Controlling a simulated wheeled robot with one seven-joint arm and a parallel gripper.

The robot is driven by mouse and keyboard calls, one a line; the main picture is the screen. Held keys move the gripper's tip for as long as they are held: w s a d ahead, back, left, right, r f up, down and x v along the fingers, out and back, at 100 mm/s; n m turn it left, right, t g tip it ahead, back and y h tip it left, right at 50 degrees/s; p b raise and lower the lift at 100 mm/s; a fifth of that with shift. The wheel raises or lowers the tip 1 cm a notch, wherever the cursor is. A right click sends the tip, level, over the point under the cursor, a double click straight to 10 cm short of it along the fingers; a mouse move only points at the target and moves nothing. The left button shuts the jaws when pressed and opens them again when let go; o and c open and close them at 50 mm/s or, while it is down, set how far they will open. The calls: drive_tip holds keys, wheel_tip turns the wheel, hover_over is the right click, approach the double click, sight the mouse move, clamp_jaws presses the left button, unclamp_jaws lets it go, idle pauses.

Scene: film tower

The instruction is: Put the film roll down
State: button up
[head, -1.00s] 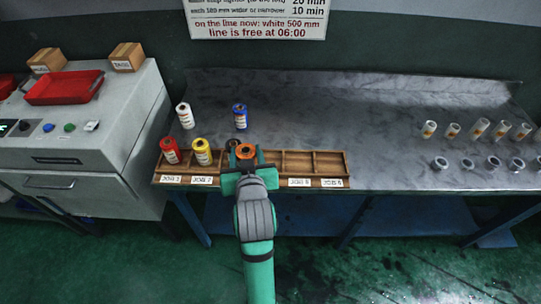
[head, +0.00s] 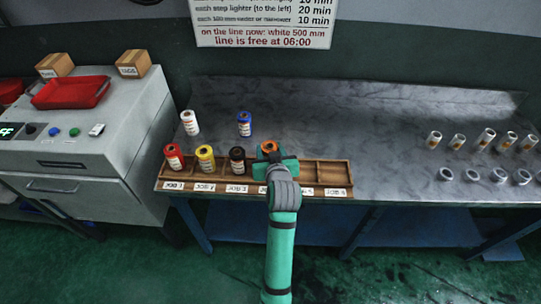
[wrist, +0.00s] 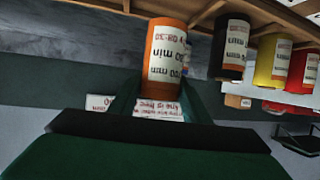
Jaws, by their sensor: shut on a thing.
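My gripper (head: 271,160) is shut on the orange film roll (head: 269,147), which is upright. It is at the fourth compartment of the wooden rack (head: 331,167), just right of the black roll (head: 237,158). In the wrist view the orange roll (wrist: 165,60) shows between my fingers, with the rack's wood (wrist: 205,12) close by. The picture there is upside down. I cannot tell whether the roll touches the compartment floor. My gripper partly hides the fourth job label.
A red roll (head: 174,157) and a yellow roll (head: 205,157) stand in the left compartments. A white roll (head: 190,123) and a blue roll (head: 244,124) stand behind the rack. The rack's right compartments are empty. Several small rolls and rings stand far right on the bench (head: 385,140).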

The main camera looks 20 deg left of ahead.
drive_tip(key=shift+w+f, duration=0.35)
drive_tip(key=shift+f, duration=1.5)
drive_tip(key=shift+f, duration=0.15)
drive_tip(key=o, duration=1.2)
